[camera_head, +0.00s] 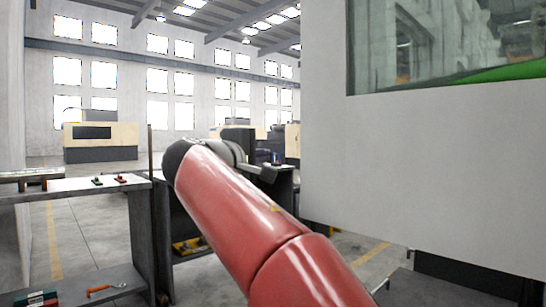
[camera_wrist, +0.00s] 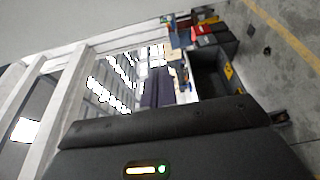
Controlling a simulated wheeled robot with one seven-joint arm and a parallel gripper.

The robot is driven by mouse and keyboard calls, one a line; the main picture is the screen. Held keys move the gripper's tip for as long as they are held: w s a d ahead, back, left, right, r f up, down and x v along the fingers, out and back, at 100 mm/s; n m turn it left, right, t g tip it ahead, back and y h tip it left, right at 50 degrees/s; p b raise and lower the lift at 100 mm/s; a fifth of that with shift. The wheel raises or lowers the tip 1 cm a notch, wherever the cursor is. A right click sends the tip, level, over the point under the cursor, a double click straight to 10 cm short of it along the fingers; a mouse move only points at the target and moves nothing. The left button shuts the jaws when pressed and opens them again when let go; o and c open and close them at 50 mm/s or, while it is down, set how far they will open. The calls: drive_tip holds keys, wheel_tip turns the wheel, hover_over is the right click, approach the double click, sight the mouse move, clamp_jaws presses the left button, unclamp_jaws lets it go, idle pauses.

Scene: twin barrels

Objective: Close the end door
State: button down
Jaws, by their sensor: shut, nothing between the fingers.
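A large pale panel (camera_head: 420,150) with a window (camera_head: 450,45) in its upper part fills the right of the head view. It looks like a machine door or enclosure side; I cannot tell whether it is the end door or how far open it is. My red arm reaches up from the bottom, left of the panel. My gripper (camera_head: 238,140) is small and partly hidden behind the wrist in the head view. In the wrist view its dark body (camera_wrist: 165,128) with a lit indicator spans the bottom. It is shut and holds nothing. I see no contact with a handle.
A grey workbench (camera_head: 75,188) with small parts stands at the left, with tools on its lower shelf. A dark stand (camera_head: 180,225) is behind my arm. A cream machine (camera_head: 100,140) is at the back. Open floor (camera_head: 85,235) shows between them.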

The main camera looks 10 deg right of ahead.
drive_tip(key=p+x, duration=0.2)
drive_tip(key=x, duration=0.7)
drive_tip(key=s+d, duration=0.1)
drive_tip(key=s+d+b, duration=0.1)
drive_tip(key=s, duration=0.1)
drive_tip(key=shift+s+d+f, duration=0.1)
drive_tip(key=shift+s, duration=0.2)
